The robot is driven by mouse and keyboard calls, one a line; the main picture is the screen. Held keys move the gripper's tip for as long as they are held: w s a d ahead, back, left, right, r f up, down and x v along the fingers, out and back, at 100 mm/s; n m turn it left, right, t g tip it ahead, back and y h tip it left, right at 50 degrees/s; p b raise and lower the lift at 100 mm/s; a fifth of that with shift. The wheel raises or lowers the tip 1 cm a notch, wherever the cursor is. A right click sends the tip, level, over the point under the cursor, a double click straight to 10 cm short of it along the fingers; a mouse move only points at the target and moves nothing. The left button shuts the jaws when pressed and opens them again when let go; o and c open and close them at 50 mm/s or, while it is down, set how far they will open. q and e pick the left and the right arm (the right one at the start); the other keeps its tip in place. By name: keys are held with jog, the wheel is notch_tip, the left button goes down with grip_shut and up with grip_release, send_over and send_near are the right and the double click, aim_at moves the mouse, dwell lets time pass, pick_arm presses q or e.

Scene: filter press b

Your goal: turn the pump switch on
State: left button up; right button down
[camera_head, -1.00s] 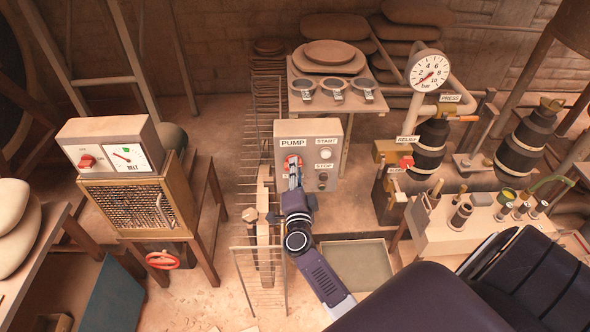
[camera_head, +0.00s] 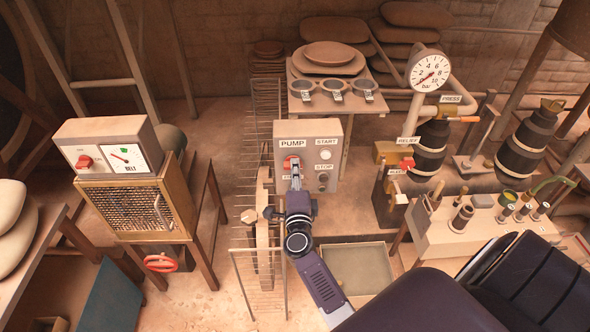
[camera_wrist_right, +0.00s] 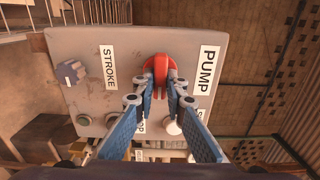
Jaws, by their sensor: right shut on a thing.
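The grey pump box (camera_head: 331,160) stands in the middle of the head view, with labels PUMP, START and STOP. Its red pump switch (camera_head: 289,161) is on the left of the front face, under the PUMP label, partly hidden by my right gripper (camera_head: 296,170). In the right wrist view the red switch (camera_wrist_right: 159,67) lies between the two fingertips of my right gripper (camera_wrist_right: 160,88), which is shut on it. The switch's exact angle is hard to read behind the fingers. My left gripper is not in view.
START and STOP buttons (camera_head: 325,154) are right of the switch. A wire rack (camera_head: 262,255) stands close left of my right arm. A shallow tray (camera_head: 358,268) lies to its right.

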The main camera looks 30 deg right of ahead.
jog(key=shift+f, duration=0.1)
jog(key=c, duration=2)
grip_release()
jog(key=shift+o, duration=0.2)
jog(key=v, duration=0.7)
jog(key=shift+s+a, duration=0.15)
jog(key=shift+s, duration=0.1)
